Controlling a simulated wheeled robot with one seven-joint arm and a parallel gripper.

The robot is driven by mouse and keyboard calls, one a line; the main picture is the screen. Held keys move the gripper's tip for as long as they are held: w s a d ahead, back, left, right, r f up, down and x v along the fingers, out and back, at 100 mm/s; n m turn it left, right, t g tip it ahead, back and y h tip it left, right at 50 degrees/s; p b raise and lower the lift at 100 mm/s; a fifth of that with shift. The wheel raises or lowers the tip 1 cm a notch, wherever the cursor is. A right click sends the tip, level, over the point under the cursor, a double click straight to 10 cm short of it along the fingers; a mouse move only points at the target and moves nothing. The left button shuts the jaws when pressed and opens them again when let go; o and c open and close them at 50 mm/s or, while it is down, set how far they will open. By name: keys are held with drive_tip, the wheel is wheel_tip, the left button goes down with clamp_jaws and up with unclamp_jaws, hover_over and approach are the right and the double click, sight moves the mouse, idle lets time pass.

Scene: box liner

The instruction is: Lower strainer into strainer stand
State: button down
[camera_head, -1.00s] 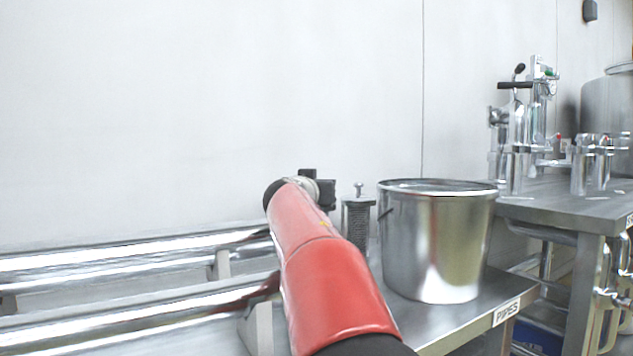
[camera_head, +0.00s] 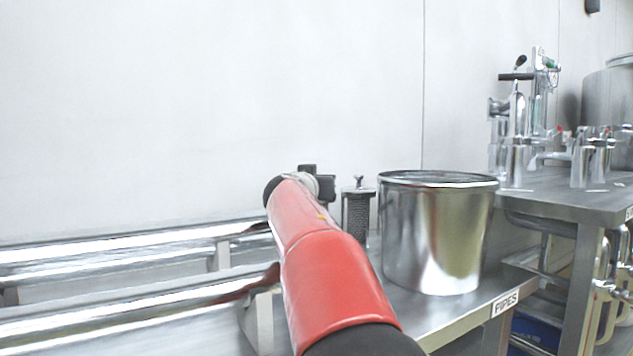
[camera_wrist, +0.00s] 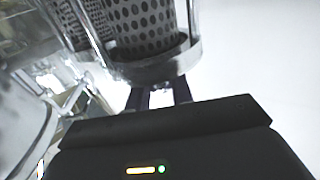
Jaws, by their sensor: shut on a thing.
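A grey perforated strainer (camera_head: 357,215) with a flat cap and small knob stands upright just right of my gripper (camera_head: 326,188) in the head view. In the wrist view my gripper's dark fingers (camera_wrist: 158,95) are shut at the shiny rim of a perforated strainer (camera_wrist: 140,18), whose body runs up out of the picture. A second perforated surface shows close behind it on the left. My red arm hides part of the bench, and I cannot make out the strainer stand clearly in either view.
A large steel bucket (camera_head: 432,235) stands close to the right of the strainer on the bench (camera_head: 410,312). Long steel pipes (camera_head: 120,244) lie on supports to the left. A second table (camera_head: 590,200) with metal fittings stands at the right. A plain wall is behind.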

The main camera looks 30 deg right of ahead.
drive_tip(key=c, duration=1.2)
unclamp_jaws()
drive_tip(key=shift+r, duration=0.1)
drive_tip(key=shift+c, duration=0.2)
drive_tip(key=shift+o, duration=0.5)
wheel_tip(320, 180, up, 20)
drive_tip(key=p, duration=1)
